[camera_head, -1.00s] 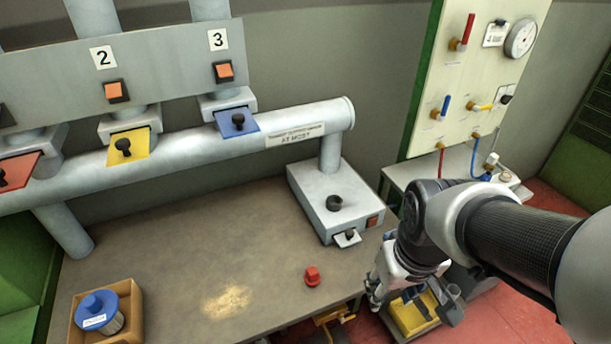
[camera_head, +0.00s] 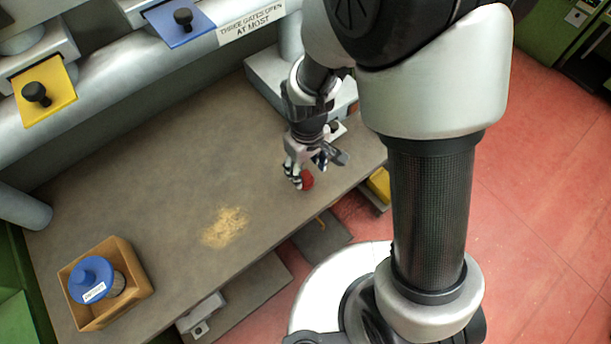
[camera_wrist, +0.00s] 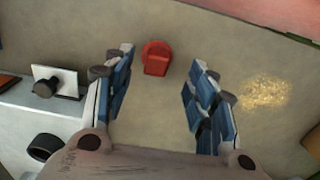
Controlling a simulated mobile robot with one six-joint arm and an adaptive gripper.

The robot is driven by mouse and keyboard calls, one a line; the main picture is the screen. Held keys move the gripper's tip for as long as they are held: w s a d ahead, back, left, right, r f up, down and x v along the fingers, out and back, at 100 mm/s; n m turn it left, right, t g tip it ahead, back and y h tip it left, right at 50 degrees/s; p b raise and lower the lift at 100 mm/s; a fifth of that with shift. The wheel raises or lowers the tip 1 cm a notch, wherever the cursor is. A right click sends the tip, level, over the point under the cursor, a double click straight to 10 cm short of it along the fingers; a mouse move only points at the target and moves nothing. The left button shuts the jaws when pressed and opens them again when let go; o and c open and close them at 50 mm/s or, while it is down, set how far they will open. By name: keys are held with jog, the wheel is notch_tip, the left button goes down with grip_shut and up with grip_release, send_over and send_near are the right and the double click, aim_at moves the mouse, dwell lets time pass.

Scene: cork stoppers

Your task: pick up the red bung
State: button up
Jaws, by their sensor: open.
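The red bung (camera_wrist: 156,57) stands on the bench top (camera_wrist: 160,110), shown in the wrist view just beyond the fingertips and roughly centred between them. In the head view the red bung (camera_head: 307,180) is partly hidden behind my gripper (camera_head: 305,170). In the wrist view my gripper (camera_wrist: 160,75) is open, with its blue-padded fingers wide apart and nothing between them. The bung appears apart from both fingers.
A grey box (camera_head: 270,75) with a black knob stands left of the gripper in the wrist view. Tan crumbs (camera_head: 225,227) lie on the bench. The bench's front edge is near the bung.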

aim_at(306, 174)
jog(key=f+b, duration=0.1)
jog(key=f, duration=0.1)
jog(key=f+b, duration=0.1)
jog(key=f, duration=0.4)
jog(key=shift+w+f+b, duration=0.25)
jog(key=shift+w+b, duration=0.15)
jog(key=shift+r, duration=0.1)
jog(key=c, duration=0.9)
